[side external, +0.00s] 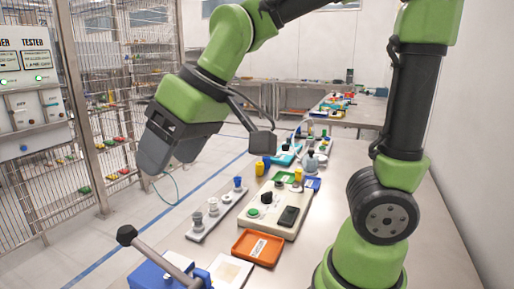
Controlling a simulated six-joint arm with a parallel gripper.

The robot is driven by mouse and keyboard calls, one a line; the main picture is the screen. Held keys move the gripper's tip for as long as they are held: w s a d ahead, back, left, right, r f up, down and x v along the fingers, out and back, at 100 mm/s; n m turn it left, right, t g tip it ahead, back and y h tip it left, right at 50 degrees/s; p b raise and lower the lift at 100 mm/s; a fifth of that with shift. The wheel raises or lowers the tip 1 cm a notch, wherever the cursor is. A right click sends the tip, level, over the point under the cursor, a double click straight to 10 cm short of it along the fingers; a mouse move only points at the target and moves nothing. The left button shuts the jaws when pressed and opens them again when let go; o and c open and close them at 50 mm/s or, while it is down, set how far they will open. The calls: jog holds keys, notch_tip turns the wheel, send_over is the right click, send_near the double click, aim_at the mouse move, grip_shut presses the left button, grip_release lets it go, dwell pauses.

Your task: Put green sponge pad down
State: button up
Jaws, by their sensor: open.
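A small green item (284,177) lies at the far end of the beige panel on the steel table. I cannot tell whether it is the green sponge pad or a green tray. My gripper (171,160) is open, with dark grey jaws pointing down and left. It hangs in the air to the left of the table's objects, well above them. I see nothing held between its jaws, though the angle hides part of the gap.
An orange tray (246,257) and a beige panel (270,224) with a black block (289,215) stand mid-table. A grey strip with knobs (220,213), a blue box with a lever (148,278) and several small bottles are nearby. Wire fencing (100,100) stands at left. The table's right side is clear.

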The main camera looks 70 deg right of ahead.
jog(key=s+d+m+t+h, duration=0.1)
jog(key=s+d+m, duration=0.4)
jog(key=s, duration=0.6)
jog(key=shift+r, duration=0.1)
dwell(0.8)
jog(key=shift+o, duration=0.5)
